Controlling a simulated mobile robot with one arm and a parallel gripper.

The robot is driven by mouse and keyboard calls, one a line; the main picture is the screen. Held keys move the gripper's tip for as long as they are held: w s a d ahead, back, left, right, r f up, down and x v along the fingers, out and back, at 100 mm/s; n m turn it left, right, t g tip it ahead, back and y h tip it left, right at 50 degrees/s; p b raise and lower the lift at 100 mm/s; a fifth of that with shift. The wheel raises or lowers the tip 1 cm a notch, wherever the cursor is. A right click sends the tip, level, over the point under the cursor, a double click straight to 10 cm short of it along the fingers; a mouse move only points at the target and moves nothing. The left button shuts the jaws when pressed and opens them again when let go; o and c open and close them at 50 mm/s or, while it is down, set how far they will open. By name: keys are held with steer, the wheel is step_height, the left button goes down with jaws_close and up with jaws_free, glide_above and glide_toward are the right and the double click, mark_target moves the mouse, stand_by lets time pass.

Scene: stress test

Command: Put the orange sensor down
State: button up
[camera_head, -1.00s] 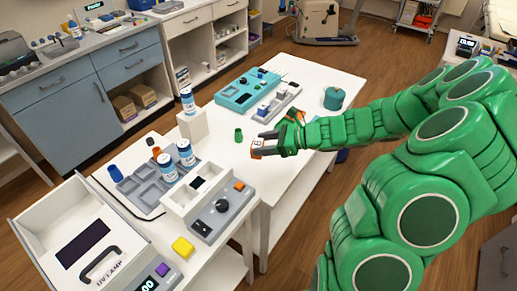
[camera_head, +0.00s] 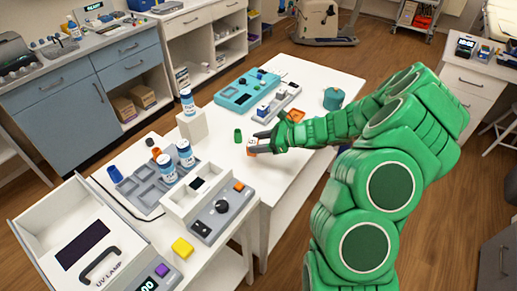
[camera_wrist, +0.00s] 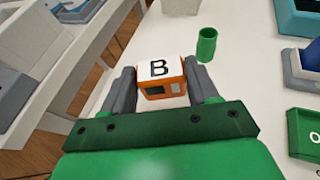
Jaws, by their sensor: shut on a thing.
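The orange sensor (camera_head: 251,147) is a small orange block with a white top. In the wrist view the orange sensor (camera_wrist: 161,82) shows a black letter B on that top. My gripper (camera_head: 257,144) is shut on it, with one grey finger on each side; the fingers of my gripper (camera_wrist: 163,92) also show in the wrist view. The sensor is over or on the white table (camera_head: 290,160), near its front left part. I cannot tell whether its underside touches the table.
A green cup (camera_head: 238,135) stands just beyond the sensor. A teal device (camera_head: 247,90) and a grey rack (camera_head: 276,103) lie farther back.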

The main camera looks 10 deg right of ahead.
steer(key=shift+w+f, duration=0.2)
steer(key=shift+f, duration=1.5)
steer(key=shift+f, duration=0.15)
steer(key=o, duration=1.1)
